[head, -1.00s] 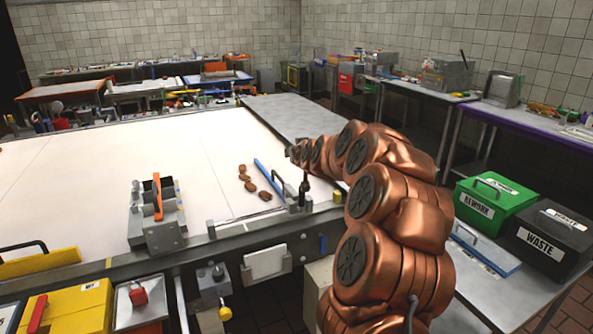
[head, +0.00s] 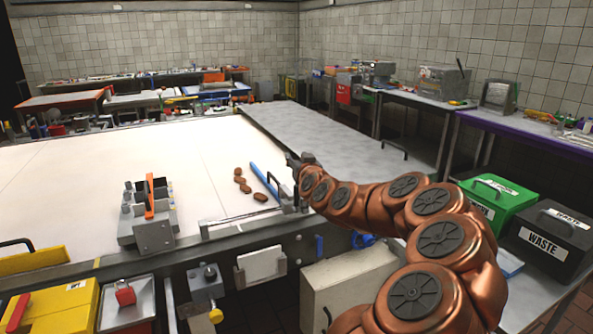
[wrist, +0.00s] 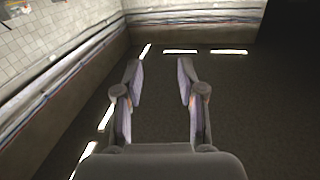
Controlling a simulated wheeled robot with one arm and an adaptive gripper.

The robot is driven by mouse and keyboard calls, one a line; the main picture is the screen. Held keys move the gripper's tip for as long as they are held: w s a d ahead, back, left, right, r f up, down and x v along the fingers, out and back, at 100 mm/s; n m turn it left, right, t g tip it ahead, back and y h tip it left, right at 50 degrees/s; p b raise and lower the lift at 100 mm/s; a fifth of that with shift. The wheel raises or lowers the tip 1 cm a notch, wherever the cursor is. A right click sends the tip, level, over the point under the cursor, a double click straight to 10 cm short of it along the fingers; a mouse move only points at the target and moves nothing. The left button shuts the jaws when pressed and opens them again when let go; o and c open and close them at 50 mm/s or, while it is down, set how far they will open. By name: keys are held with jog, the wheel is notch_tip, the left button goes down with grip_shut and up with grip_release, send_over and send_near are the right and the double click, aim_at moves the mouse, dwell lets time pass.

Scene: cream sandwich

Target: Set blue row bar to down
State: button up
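The blue row bar (head: 264,181) is a long, thin blue bar at the right end of the white table, near the front rail. It runs slanting from back left to front right; I cannot tell whether it is raised or lying flat. A black handle stands at its near end. My gripper (head: 293,160) is at the end of my copper arm, just right of the bar, small and partly hidden by my arm in the head view. In the wrist view my gripper (wrist: 158,72) has its two fingers apart with nothing between them. The bar does not show there.
Several brown pieces (head: 241,184) lie left of the bar. A grey block with an orange handle (head: 149,196) stands on the table's front edge. A grey side table (head: 330,135) lies behind my gripper.

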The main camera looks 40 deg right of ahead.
jog(key=shift+s+f, duration=0.2)
jog(key=shift+s, duration=0.05)
jog(key=shift+b+v, duration=0.6)
jog(key=shift+v, duration=1.1)
jog(key=shift+w, duration=0.1)
